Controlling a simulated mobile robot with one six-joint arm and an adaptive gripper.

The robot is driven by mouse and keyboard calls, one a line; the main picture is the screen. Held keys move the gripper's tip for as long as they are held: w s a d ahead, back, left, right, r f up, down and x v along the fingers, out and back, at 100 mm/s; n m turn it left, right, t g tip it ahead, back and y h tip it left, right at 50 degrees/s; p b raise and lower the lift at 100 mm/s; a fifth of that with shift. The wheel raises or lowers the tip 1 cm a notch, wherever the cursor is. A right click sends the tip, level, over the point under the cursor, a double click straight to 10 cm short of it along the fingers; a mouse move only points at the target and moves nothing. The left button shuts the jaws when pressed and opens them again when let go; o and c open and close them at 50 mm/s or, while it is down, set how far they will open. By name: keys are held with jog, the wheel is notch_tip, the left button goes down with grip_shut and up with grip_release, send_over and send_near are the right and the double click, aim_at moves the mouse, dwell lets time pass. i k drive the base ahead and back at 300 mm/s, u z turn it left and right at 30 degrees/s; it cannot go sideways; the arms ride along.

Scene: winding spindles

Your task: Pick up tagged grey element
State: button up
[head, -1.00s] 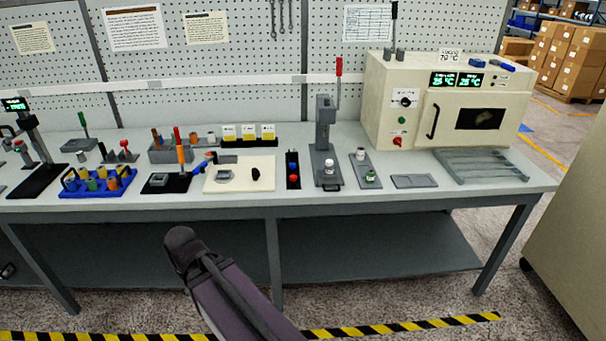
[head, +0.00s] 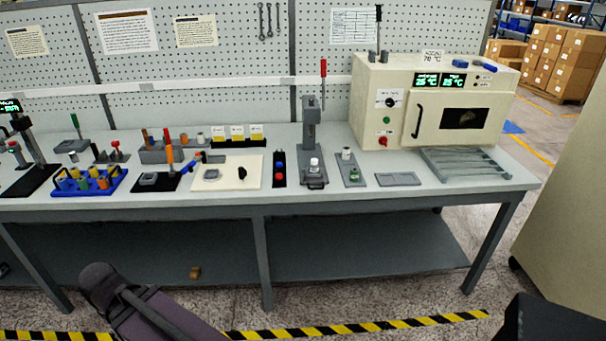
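No tag can be made out on any grey element at this size, so I cannot tell which one is meant. A small grey-white cylinder (head: 346,153) stands on a narrow grey plate (head: 353,172), behind a green piece. Another pale grey cylinder (head: 200,138) is at the right end of the grey rack (head: 160,155). A white-topped piece (head: 314,165) sits in the grey lever press (head: 311,135). Part of my arm shows at the lower left, in front of the bench and apart from these things. My gripper's fingers are not visible.
The bench (head: 430,203) also holds a beige oven (head: 375,105), a wire rack (head: 470,165), a flat grey plate (head: 398,179) and a blue tray (head: 68,191). A small brown block (head: 195,272) shows below the bench. A beige cabinet (head: 570,200) stands at the right.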

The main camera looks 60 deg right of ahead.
aim_at(313, 169)
jog(key=u, duration=0.1)
jog(key=k, duration=0.95)
jog(key=z, duration=2.45)
jog(key=i, duration=0.55)
jog(key=u, duration=0.1)
